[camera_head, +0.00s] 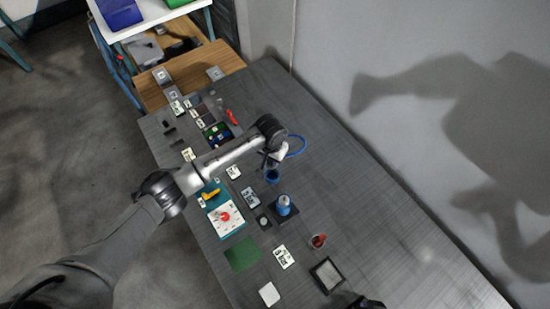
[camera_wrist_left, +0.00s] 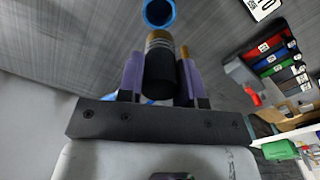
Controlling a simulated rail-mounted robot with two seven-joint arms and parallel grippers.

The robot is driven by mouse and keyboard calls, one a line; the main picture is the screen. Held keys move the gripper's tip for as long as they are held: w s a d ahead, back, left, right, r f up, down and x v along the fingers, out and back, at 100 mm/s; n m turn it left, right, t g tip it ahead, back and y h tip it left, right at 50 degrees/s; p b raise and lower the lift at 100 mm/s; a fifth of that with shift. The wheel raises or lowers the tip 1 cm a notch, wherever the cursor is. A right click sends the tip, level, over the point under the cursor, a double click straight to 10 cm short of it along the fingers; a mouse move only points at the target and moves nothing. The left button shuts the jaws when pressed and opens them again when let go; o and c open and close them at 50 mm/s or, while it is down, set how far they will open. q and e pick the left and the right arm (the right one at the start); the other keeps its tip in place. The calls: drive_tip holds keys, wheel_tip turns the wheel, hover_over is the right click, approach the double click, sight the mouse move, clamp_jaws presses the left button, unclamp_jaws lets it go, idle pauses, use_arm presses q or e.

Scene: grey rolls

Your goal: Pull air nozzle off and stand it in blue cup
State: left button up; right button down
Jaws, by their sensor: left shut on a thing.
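My left gripper (camera_head: 270,158) is over the table, close to a blue hose (camera_head: 297,147). In the left wrist view its purple fingers (camera_wrist_left: 162,78) are shut on a dark cylindrical piece with a brass-coloured ringed end, which looks like the air nozzle (camera_wrist_left: 160,62). A bit of blue shows behind the fingers. The blue cup (camera_head: 272,176) stands on the table just below the gripper in the head view. Its round open mouth (camera_wrist_left: 158,12) shows beyond the nozzle's end in the wrist view, apart from it. A dark shape at the head view's bottom edge may be my right gripper (camera_head: 367,302).
A blue bottle (camera_head: 284,204) stands on a dark base near the cup. A teal-edged board (camera_head: 226,219) with red and yellow parts, a green mat (camera_head: 243,254) and a dark-framed tray (camera_head: 327,275) lie nearer. The table's right side is clear.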

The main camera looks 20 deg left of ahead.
use_arm(q)
drive_tip(key=shift+r+p, duration=0.15)
drive_tip(key=shift+p, duration=0.3)
drive_tip(key=shift+f+b, duration=1.05)
drive_tip(key=shift+f, duration=1.35)
drive_tip(key=shift+f+b, duration=0.3)
drive_tip(key=shift+f, duration=0.35)
drive_tip(key=shift+p, duration=0.4)
